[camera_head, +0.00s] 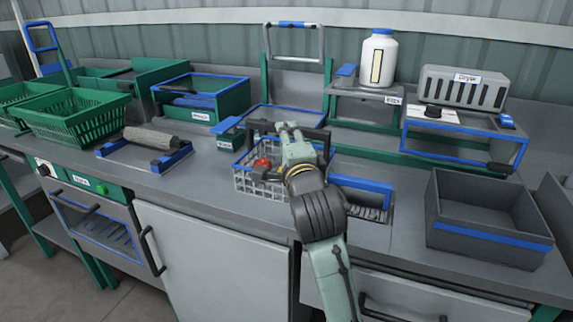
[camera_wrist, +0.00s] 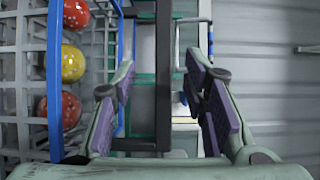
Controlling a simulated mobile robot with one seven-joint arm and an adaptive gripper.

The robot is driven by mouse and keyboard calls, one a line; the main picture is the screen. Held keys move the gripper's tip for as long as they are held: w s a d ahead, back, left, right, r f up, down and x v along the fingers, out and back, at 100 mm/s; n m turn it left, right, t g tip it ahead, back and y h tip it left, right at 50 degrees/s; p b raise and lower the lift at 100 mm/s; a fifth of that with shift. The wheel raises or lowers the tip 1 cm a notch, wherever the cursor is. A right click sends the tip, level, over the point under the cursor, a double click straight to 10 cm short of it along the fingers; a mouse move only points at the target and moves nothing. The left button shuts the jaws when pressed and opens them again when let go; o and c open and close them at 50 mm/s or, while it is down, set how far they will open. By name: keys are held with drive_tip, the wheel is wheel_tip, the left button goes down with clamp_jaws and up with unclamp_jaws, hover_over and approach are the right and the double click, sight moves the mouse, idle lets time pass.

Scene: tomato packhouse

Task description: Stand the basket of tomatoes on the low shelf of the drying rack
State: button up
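The basket (camera_head: 243,183) is a pale wire basket with a dark handle (camera_head: 318,134), standing on the counter near the middle in the head view. A red tomato (camera_head: 263,163) shows inside it. In the wrist view, the basket wires (camera_wrist: 22,95) are at left, with red and yellow tomatoes (camera_wrist: 72,62) behind them. My gripper (camera_head: 289,128) is over the basket and partly hides it. In the wrist view my gripper (camera_wrist: 160,64) is open, with a dark bar, apparently the handle, between its spread fingers. A blue-edged stand (camera_head: 458,130) at right may be the drying rack; I cannot tell.
A dryer box (camera_head: 465,87) tops the stand. A white bottle (camera_head: 377,62) stands on a raised shelf. Green crates (camera_head: 75,118) and a roller (camera_head: 155,138) are left.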

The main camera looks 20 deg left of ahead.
drive_tip(key=x, duration=0.1)
drive_tip(key=p+x, duration=0.1)
drive_tip(key=x, duration=0.3)
drive_tip(key=shift+w+d+r+p, duration=0.2)
drive_tip(key=shift+d+r+p, duration=0.1)
drive_tip(key=shift+d+p, duration=0.05)
drive_tip(key=shift+w+a+f, duration=0.1)
drive_tip(key=shift+w+a, duration=0.1)
drive_tip(key=shift+w, duration=0.1)
clamp_jaws()
idle(0.4)
